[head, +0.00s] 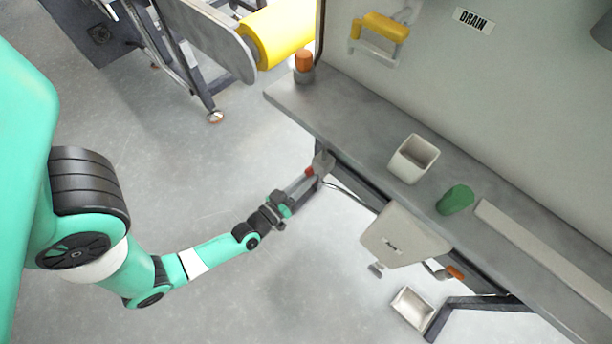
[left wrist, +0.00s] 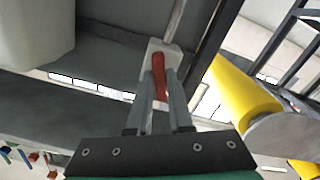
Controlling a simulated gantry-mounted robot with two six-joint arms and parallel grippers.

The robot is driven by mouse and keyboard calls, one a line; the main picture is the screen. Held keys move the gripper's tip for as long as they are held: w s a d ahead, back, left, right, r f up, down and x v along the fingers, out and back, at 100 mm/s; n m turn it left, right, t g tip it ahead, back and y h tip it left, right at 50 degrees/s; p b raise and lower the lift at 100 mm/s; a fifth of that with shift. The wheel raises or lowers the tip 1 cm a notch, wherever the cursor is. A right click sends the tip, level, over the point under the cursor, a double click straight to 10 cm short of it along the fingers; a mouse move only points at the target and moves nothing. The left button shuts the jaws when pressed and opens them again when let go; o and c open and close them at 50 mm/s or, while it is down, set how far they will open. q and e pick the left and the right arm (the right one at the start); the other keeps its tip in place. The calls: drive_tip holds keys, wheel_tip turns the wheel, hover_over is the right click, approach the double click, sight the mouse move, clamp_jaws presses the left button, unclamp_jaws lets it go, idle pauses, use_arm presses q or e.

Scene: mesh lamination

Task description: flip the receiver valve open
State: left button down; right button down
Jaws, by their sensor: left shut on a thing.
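A red lever handle (left wrist: 160,72) sits on a pale grey fitting under the bench in the left wrist view. It also shows as a small red spot (head: 309,172) beside a grey block (head: 323,160) at the bench's front edge in the head view. No label on it can be read. My left gripper (head: 307,178) reaches up to it from the lower left. In the left wrist view the fingers (left wrist: 160,98) are shut on the red handle, one on each side. My right gripper is in neither view.
The grey bench (head: 365,130) carries a white open box (head: 413,158) and a green cylinder (head: 455,200). A labelled grey box (head: 400,238) and an orange handle (head: 455,272) are at its front. A yellow roll (head: 280,32) stands at the upper left. Floor around my arm is clear.

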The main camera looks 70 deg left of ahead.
use_arm(q)
drive_tip(key=shift+m+p, duration=1.35)
drive_tip(key=shift+m, duration=0.95)
drive_tip(key=shift+f, duration=0.1)
drive_tip(key=c, duration=0.8)
unclamp_jaws()
